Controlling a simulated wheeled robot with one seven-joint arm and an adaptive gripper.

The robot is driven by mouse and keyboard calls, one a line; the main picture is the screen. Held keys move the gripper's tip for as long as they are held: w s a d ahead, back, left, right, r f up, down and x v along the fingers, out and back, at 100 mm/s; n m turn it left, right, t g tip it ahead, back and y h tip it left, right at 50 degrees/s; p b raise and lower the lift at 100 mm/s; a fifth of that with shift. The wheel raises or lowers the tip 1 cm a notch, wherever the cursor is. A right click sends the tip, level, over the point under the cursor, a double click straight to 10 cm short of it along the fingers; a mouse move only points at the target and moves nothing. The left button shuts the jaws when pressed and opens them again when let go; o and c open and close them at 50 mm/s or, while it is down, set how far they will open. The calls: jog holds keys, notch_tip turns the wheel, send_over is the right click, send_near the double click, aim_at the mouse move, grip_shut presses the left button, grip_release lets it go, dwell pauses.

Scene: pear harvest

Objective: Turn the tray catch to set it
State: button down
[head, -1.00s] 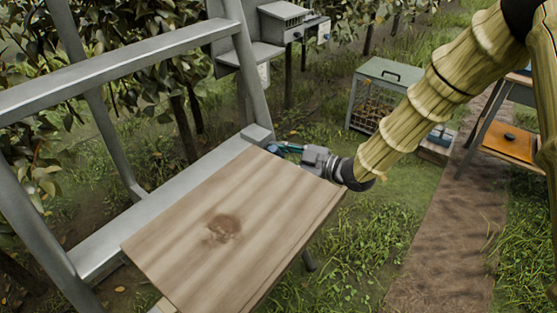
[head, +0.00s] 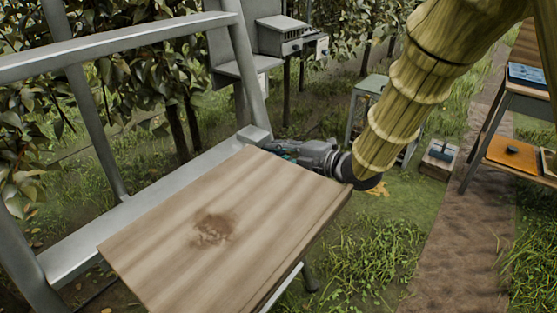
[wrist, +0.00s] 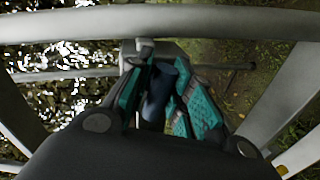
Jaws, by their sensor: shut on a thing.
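The wooden tray (head: 180,250) sits on the grey ladder frame in the head view, its top bare apart from a dark round stain. My gripper (head: 280,150) is at the tray's far edge, by the ladder's upright, its fingertips partly hidden. In the wrist view my gripper's teal-padded fingers (wrist: 163,82) are shut on a dark blue piece, which I take to be the tray catch (wrist: 158,95). It stands between the pads beside a grey bracket. The catch is hidden in the head view, and its exact turn angle is hard to tell.
The ladder rail (head: 120,45) and its uprights stand close to my gripper on the left. A grey box on a post (head: 283,35) is behind. Grass and a dirt path lie open there.

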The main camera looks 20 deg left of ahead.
jog(key=shift+s+f+n, duration=0.25)
jog(key=shift+f+n, duration=0.15)
jog(key=c, duration=1.3)
grip_release()
jog(key=shift+w+r, duration=0.15)
jog(key=shift+r, duration=0.1)
jog(key=v, duration=1.2)
